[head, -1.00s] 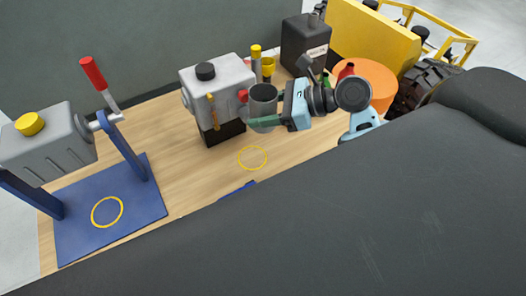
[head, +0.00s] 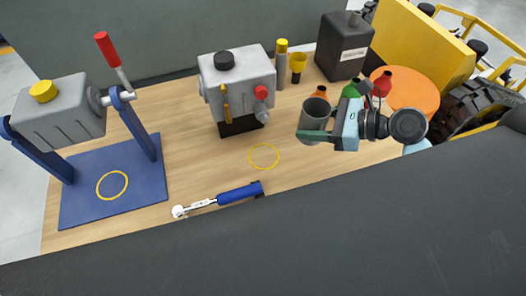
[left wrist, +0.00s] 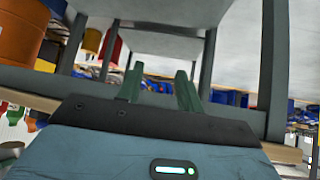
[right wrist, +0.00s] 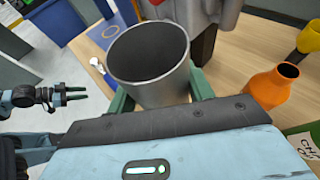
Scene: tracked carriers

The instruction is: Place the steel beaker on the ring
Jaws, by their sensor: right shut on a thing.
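The steel beaker (head: 311,128) is a grey open-topped cup, held roughly upright above the table's right half. My right gripper (head: 322,134) is shut on its sides. In the right wrist view the beaker (right wrist: 150,85) fills the space between the fingers and looks empty. A thin yellow ring (head: 264,156) lies on the wooden table, left of and nearer than the beaker. Another yellow ring (head: 112,185) is on the blue base plate of the press at left. My left gripper (left wrist: 158,88) is open and empty, outside the head view.
A blue-handled wrench (head: 238,194) lies at the near table edge. A grey machine (head: 237,75) stands behind the table ring. Yellow-topped containers (head: 298,65), a dark canister (head: 343,47) and an orange round thing (head: 408,90) crowd the right. Wood around the table ring is clear.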

